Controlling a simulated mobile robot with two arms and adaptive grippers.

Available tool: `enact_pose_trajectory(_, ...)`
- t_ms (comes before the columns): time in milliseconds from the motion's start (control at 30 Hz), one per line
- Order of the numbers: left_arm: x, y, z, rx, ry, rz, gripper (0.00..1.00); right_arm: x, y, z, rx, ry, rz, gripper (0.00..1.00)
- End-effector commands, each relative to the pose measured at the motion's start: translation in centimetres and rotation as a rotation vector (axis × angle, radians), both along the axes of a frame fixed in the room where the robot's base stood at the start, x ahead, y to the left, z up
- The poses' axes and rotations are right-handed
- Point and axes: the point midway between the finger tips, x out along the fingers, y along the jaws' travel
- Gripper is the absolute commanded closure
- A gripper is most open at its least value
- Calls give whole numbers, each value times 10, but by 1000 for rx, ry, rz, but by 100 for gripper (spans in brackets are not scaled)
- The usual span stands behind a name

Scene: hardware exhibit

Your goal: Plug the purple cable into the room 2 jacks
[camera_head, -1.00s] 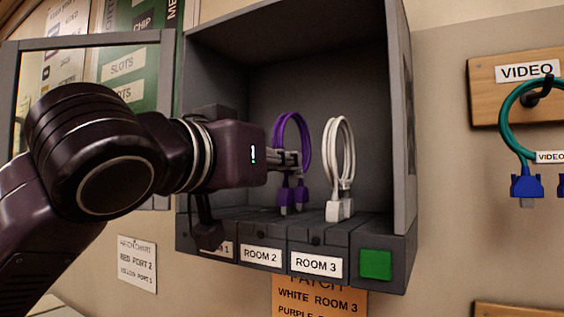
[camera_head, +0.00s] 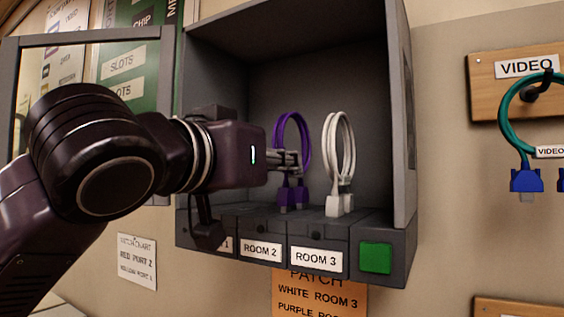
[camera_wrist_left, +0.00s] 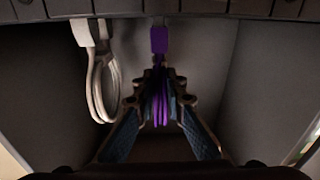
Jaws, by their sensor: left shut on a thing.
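The purple cable (camera_head: 304,135) is a loop with two purple plugs (camera_head: 293,196) hanging down, inside the grey patch box. My left gripper (camera_head: 295,160) is shut on the loop above the plugs. The wrist view shows the cable (camera_wrist_left: 160,108) between the fingers (camera_wrist_left: 156,90) and a purple plug (camera_wrist_left: 159,40) close to the jack ledge. The room 2 block has a white label (camera_head: 261,251) on its front. The jack openings below the plugs are hidden, so I cannot tell whether the plugs touch or enter them.
A white cable (camera_head: 348,160) stands just right of the purple one, behind the room 3 label (camera_head: 316,258). A green square button (camera_head: 376,258) is at the box's lower right. The box's right wall (camera_head: 400,120) bounds the space. A teal video cable (camera_head: 508,125) hangs outside.

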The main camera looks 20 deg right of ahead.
Motion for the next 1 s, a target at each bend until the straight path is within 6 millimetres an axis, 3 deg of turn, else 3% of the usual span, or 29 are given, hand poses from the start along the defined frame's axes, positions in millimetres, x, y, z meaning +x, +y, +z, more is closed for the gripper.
enact_pose_trajectory(800, 0, 0, -6, -1, -1, 0, 100, 0, 0, -5, 0, 0, 0, 100)
enact_pose_trajectory(833, 0, 0, -6, -1, -1, 0, 86, 0, 0, -5, 0, 0, 0, 100)
enact_pose_trajectory(1000, 0, 0, -6, 0, 0, 0, 69, 0, 0, -5, 0, 0, 0, 100)
